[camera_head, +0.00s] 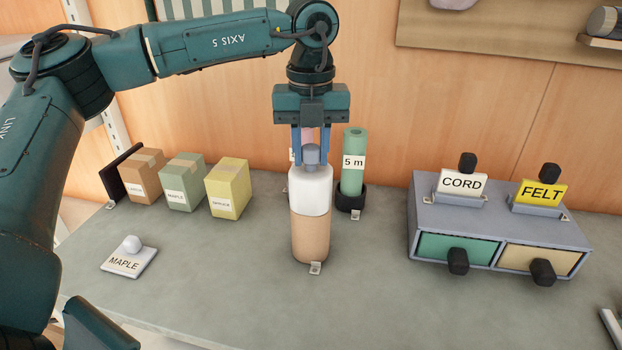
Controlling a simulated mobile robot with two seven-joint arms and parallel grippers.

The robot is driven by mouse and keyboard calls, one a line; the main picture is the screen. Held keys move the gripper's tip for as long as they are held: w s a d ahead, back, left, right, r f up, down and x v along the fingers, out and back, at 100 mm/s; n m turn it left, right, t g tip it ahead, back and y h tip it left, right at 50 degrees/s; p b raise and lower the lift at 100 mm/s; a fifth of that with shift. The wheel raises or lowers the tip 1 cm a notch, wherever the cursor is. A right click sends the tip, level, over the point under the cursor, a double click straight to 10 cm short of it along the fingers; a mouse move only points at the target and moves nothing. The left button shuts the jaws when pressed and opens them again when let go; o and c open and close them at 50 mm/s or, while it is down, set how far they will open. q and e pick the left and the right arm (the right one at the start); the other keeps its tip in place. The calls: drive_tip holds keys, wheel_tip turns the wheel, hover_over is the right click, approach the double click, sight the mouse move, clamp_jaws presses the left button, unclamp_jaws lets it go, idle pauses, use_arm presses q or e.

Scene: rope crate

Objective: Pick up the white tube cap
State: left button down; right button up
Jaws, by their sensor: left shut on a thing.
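The white tube cap (311,192) has a grey knob (311,155) on top. It sits upright on a tan tube (311,236) on the grey table, and no gap shows between cap and tube. My left gripper (311,152) points straight down from above, its blue fingers shut on the cap's knob. My right gripper is not in view.
Behind the cap stand a green tube (354,160) marked 5 m in a black holder and a mostly hidden pink tube. Left are several small boxes (182,182) and a MAPLE plate (128,262). Right is a drawer unit (500,227) with CORD and FELT signs. The front middle is clear.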

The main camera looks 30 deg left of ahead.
use_arm(q)
wheel_tip(320, 180, up, 9)
drive_tip(key=shift+r, duration=0.55)
drive_tip(key=shift+f, duration=0.1)
idle(0.6)
